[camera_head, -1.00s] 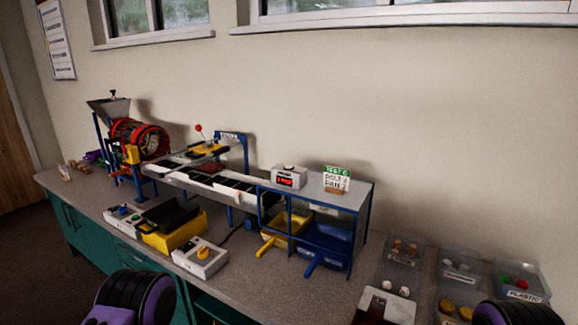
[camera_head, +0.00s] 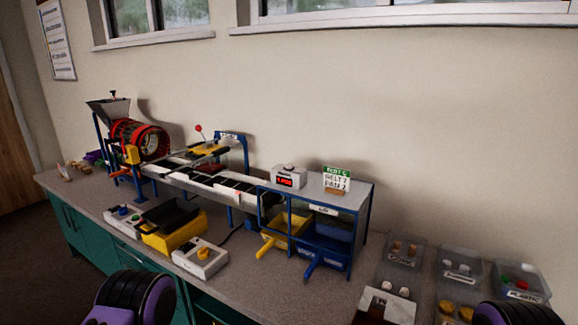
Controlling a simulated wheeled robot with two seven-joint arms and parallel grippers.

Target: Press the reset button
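A small white box (camera_head: 284,181) with a red lit display stands on the grey shelf above the bins. A small knob or button (camera_head: 289,168) sits on its top; its label is not readable. A white control box (camera_head: 125,218) with several small coloured buttons lies at the left of the bench. Another white box (camera_head: 191,263) with a yellow knob (camera_head: 204,253) is at the bench front. I cannot tell by label which button is reset. Neither gripper is in view; only purple and black parts of my arms show at the bottom edge.
A conveyor (camera_head: 222,186) runs from a red drum (camera_head: 141,140) to the shelf. A yellow bin (camera_head: 280,236) and a blue bin (camera_head: 322,246) stand below. A green-topped sign (camera_head: 337,180) is beside the display box. Clear trays (camera_head: 459,268) are at right.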

